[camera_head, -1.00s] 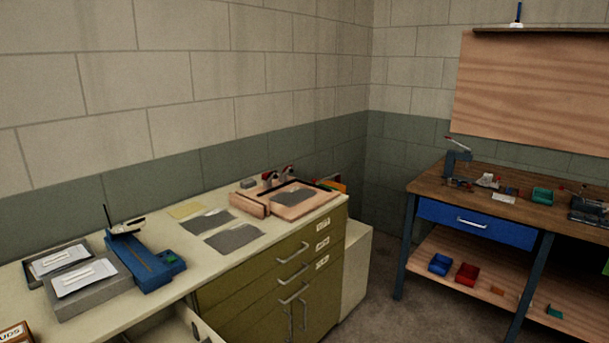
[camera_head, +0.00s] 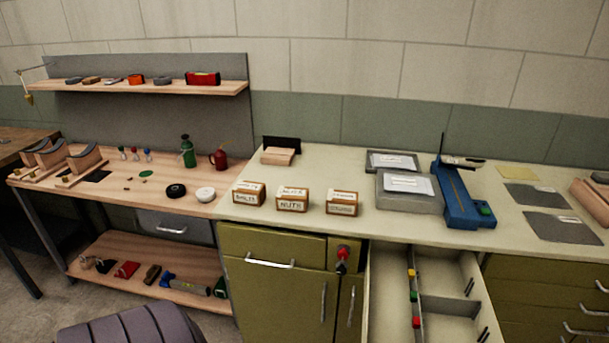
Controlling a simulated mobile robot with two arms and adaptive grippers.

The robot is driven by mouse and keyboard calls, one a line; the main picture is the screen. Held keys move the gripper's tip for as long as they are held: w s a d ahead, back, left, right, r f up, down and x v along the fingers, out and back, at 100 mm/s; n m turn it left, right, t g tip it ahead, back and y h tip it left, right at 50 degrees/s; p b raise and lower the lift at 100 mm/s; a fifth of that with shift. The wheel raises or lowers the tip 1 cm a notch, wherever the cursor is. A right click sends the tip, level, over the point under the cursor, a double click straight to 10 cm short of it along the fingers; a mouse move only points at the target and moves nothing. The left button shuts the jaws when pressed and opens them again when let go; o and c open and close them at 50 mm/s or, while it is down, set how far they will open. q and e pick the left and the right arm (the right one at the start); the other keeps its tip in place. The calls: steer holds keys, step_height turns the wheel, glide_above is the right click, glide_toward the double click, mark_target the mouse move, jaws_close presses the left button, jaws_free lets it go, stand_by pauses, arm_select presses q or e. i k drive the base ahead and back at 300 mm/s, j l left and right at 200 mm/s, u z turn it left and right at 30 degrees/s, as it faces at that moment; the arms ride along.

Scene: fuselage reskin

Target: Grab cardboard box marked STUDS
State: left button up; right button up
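Three small cardboard boxes with white labels stand in a row near the front edge of the cream counter (camera_head: 330,232). The left box (camera_head: 249,194) seems to read BOLTS. The middle box (camera_head: 292,199) reads NUTS. The right box (camera_head: 342,202) has a blurred label that I cannot read for sure; it may be the STUDS box. All three are upright and apart from each other, with nothing covering them. Neither of my grippers is in view.
An open drawer (camera_head: 455,272) with dividers juts out below the counter, right of the boxes. Grey trays (camera_head: 410,203) and a blue tool (camera_head: 462,195) stand to their right. A wooden bench (camera_head: 120,195) adjoins on the left. A dark ribbed rounded shape (camera_head: 130,328) is at the bottom left.

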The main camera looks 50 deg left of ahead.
mark_target(344, 203)
steer(key=u, duration=1.35)
steer(key=j, duration=0.1)
steer(key=i+z, duration=0.05)
